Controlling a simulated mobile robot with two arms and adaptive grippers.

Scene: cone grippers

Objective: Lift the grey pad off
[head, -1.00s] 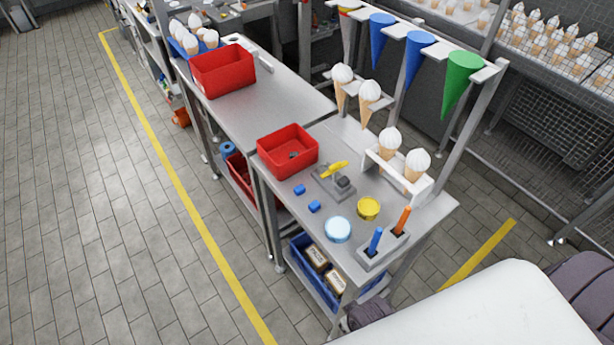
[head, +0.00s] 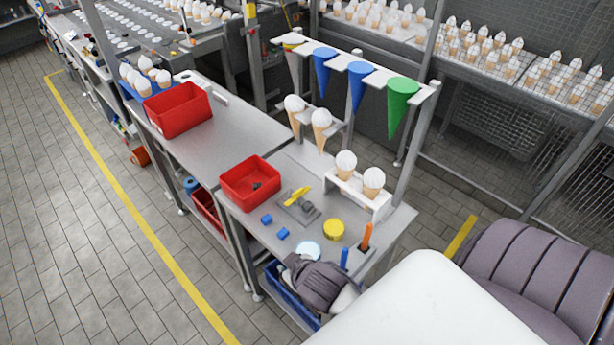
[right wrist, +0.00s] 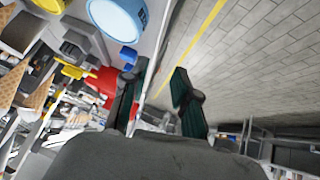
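A grey fixture plate (head: 287,209) lies on the metal table, with a yellow lever (head: 297,195) and a small dark grey block (head: 308,208) on it. The block looks like the grey pad; it also shows in the right wrist view (right wrist: 78,44), beside the yellow lever (right wrist: 74,72). My right gripper (right wrist: 157,88) has its dark green fingers spread, with nothing held between them. In the head view only a grey part of my right arm shows at the table's front end; its fingers cannot be made out. My left gripper is in neither current view.
Around the fixture are a red bin (head: 250,190), blue blocks (head: 283,233), a yellow round container (head: 334,229), a light-blue disc (head: 307,250) and an orange-handled tool (head: 366,236) standing upright. A white cone rack (head: 375,200) stands along the far side.

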